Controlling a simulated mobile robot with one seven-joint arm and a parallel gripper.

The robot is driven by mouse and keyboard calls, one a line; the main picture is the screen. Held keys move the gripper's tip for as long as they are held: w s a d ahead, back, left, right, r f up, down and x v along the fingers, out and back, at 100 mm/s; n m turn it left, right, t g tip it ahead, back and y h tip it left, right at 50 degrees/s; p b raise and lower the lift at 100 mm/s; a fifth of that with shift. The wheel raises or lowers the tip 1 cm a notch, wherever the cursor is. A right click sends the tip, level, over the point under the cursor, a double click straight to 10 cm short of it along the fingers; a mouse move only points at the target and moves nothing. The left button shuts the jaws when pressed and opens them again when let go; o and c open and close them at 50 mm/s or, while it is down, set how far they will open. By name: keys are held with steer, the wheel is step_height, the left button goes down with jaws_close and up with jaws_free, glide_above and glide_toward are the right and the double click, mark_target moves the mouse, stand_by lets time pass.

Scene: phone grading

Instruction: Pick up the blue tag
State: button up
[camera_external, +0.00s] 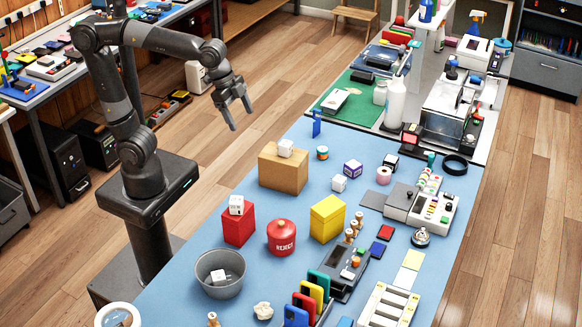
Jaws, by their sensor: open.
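A small upright blue piece (316,124) stands at the far left edge of the blue mat. A flat dark blue square (377,248) lies on the mat at right, near a red square. I cannot tell for sure which of these is the blue tag. My gripper (241,120) is open and empty, pointing down, held in the air left of the mat. The upright blue piece is to its right, well apart from it.
A brown box (283,171), red box (238,226), yellow box (327,219), red canister (281,238) and grey bucket (222,285) stand on the blue mat (190,247). Devices and phones crowd the right side.

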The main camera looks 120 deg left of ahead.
steer(key=w+a+f+g, duration=0.1)
steer(key=w+a, duration=0.6)
steer(key=a, duration=0.5)
steer(key=m+g, duration=0.1)
steer(key=g, duration=0.2)
glide_above(318, 111)
steer(key=shift+h, duration=0.4)
steer(key=f, duration=1.7)
steer(key=shift+w+d+f, duration=0.1)
steer(key=shift+w+f, duration=0.15)
steer(key=shift+f, duration=0.1)
steer(key=shift+s+a+f, duration=0.15)
steer(key=shift+a+f, duration=0.05)
steer(key=shift+f, duration=0.15)
step_height(318, 111, down, 5)
steer(key=shift+f, duration=0.1)
steer(key=shift+s+a+f, duration=0.1)
steer(key=shift+s+f, duration=0.1)
steer(key=shift+f, duration=1.1)
steer(key=shift+s+a+f, duration=0.1)
steer(key=shift+s+f, duration=0.1)
steer(key=shift+f, duration=1.1)
steer(key=shift+c, duration=0.5)
